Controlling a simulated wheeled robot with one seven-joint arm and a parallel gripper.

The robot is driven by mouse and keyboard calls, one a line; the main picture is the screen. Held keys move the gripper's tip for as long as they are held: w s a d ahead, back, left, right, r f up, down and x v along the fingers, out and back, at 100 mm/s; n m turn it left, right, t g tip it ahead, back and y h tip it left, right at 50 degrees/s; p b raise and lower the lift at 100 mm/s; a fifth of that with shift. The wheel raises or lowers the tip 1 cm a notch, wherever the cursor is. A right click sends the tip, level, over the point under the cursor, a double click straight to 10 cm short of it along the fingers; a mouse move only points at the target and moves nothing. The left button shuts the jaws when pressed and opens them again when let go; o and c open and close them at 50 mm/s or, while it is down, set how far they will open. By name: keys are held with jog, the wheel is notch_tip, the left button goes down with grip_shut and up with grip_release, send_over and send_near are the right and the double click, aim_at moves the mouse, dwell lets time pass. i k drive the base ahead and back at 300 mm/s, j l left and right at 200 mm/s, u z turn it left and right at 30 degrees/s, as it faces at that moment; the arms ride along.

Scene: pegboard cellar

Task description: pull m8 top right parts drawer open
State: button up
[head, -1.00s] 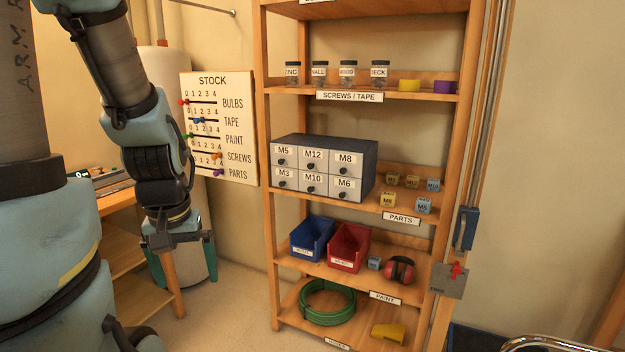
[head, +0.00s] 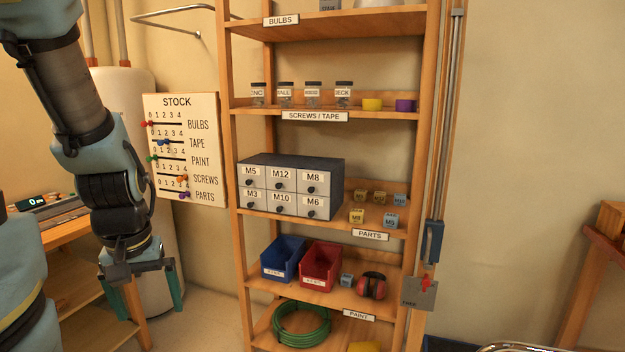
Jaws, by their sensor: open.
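The M8 drawer (head: 314,182) is the top right one in a dark grey parts cabinet (head: 340,181) on the PARTS shelf. Its front is light grey with a white M8 label and a small dark knob, and it sits flush with its neighbours M12, M5 and M6. My gripper (head: 148,312) is at the lower left, pointing down, with its two teal fingers apart and nothing between them. It is left of the shelf unit and lower than the cabinet, well away from the drawer.
The wooden shelf unit (head: 237,215) has uprights on both sides of the cabinet. Small labelled cubes (head: 391,221) lie right of it. Blue (head: 282,260) and red (head: 321,266) bins stand below. A STOCK board (head: 187,150) hangs behind my arm. A workbench (head: 62,229) stands at left.

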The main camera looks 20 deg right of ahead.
aim_at(310, 182)
jog(key=i+l, duration=0.1)
jog(key=i, duration=0.35)
jog(key=i+l, duration=0.1)
jog(key=i, duration=0.35)
